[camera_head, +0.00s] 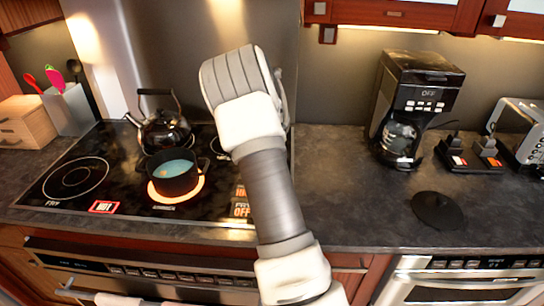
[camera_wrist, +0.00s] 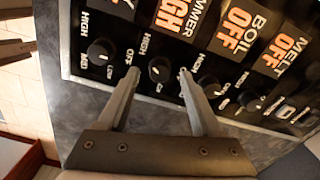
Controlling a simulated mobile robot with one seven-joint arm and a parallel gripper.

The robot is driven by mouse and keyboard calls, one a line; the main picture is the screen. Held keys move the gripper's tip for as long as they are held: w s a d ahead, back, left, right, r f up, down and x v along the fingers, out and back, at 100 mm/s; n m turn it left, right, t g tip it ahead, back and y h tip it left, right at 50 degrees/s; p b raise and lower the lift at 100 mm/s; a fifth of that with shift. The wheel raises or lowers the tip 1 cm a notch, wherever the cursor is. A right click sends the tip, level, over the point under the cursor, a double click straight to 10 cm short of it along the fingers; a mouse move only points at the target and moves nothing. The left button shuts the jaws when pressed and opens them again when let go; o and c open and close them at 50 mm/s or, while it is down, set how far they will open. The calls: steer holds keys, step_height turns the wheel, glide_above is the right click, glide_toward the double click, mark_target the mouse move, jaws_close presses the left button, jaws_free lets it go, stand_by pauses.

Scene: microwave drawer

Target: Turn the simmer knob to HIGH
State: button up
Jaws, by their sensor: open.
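The simmer knob (camera_wrist: 160,68) is a small black dial on the dark control panel in the wrist view. The orange display (camera_wrist: 172,16) above it reads HIGH under the word SIMMER. My gripper (camera_wrist: 158,72) is open, with one fingertip on each side of this knob. I cannot tell whether the fingertips touch it. In the head view my arm rises in front of the cooktop, and my gripper's fingers and the knob are hidden.
Other knobs stand close by, one to the left (camera_wrist: 100,52) and one to the right (camera_wrist: 208,87). BOIL (camera_wrist: 238,27) and MELT (camera_wrist: 288,50) displays read OFF. In the head view, a black pot (camera_head: 172,177) sits on a glowing burner near a kettle (camera_head: 163,132).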

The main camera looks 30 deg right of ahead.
step_height(320, 180, up, 16)
stand_by(0.3)
steer(key=shift+f, duration=0.1)
stand_by(0.3)
steer(key=s+a+r+n+t+y, duration=0.1)
steer(key=s+a+r+n+t, duration=0.1)
steer(key=s+a+r+n, duration=0.5)
steer(key=s+a+r+n+t, duration=0.1)
steer(key=s+a+r+n, duration=0.3)
steer(key=a, duration=0.4)
steer(key=s+a+f+n+t, duration=0.1)
steer(key=s+a+n, duration=0.3)
steer(key=s, duration=0.3)
steer(key=s+a+f+n+t+h, duration=0.1)
steer(key=s+a+n, duration=0.4)
steer(key=s+n, duration=0.2)
steer(key=shift+n+t, duration=0.3)
